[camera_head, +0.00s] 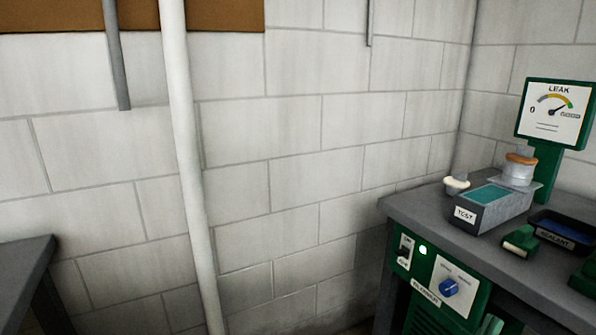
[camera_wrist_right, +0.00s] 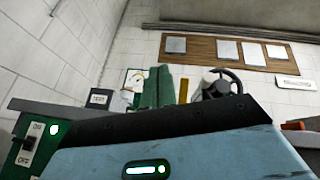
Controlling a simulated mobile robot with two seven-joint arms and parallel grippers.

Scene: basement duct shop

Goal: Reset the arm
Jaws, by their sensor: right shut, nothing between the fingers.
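Neither arm nor gripper shows in the head view. In the right wrist view, a light blue housing of mine with a green light fills the lower part, with a dark edge along its top. I take this dark part as my right gripper (camera_wrist_right: 165,120); separate fingertips cannot be made out. It is shut and holds nothing visible. Beyond it are the bench's ON/OFF switch and green lamp at the left. My left gripper is out of view.
A green-fronted bench (camera_head: 400,205) at the right carries a test block (camera_head: 490,207), a leak gauge (camera_head: 554,112) and a sealant tray (camera_head: 560,235). A white pipe (camera_head: 190,160) stands by the wall. A dark table (camera_head: 22,265) is at the left. A brown board (camera_wrist_right: 200,48) hangs beyond.

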